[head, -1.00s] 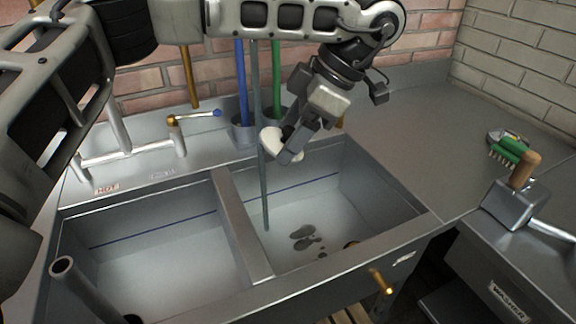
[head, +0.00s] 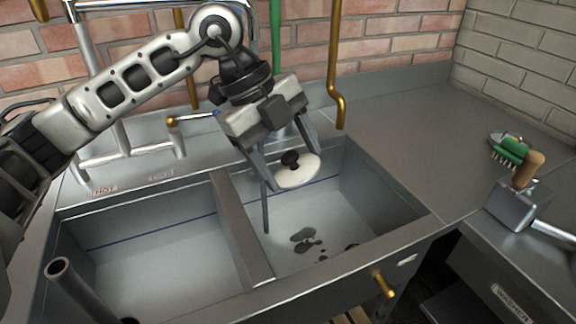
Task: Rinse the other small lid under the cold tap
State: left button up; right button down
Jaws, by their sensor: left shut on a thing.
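My left gripper (head: 287,160) is shut on a small white lid (head: 300,176) with a black knob (head: 291,158). The lid is tilted and held above the right basin (head: 345,215), clear of its floor. The tap's brass lever with a blue end (head: 197,117) stands behind the basins, left of the gripper. A thin grey upright column (head: 266,212) runs down into the right basin just left of the lid; I cannot tell whether it is water. Its upper part is hidden behind my gripper. My right gripper is not in view.
The left basin (head: 165,255) is beyond a metal divider (head: 240,225). Dark patches (head: 303,237) mark the right basin floor. A brass hooked pipe (head: 334,80) hangs behind. A green brush (head: 510,149) and a wooden-handled metal block (head: 515,205) are at right. The counter between is clear.

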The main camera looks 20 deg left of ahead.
pick_arm(q)
jog(key=n+t, duration=0.1)
jog(key=n+t+y, duration=0.1)
jog(key=n, duration=0.1)
jog(key=s+n+t, duration=0.1)
jog(key=n, duration=0.1)
jog(key=shift+d+f+y, duration=0.25)
jog(key=shift+y, duration=0.05)
jog(key=n, duration=0.1)
jog(key=n+t+y, duration=0.1)
jog(key=n, duration=0.1)
jog(key=shift+s+f+y, duration=0.15)
jog(key=shift+y, duration=0.15)
jog(key=w+a+f+b, duration=0.1)
jog(key=w+a+f, duration=0.3)
jog(key=w+a, duration=0.5)
jog(key=shift+a, duration=0.6)
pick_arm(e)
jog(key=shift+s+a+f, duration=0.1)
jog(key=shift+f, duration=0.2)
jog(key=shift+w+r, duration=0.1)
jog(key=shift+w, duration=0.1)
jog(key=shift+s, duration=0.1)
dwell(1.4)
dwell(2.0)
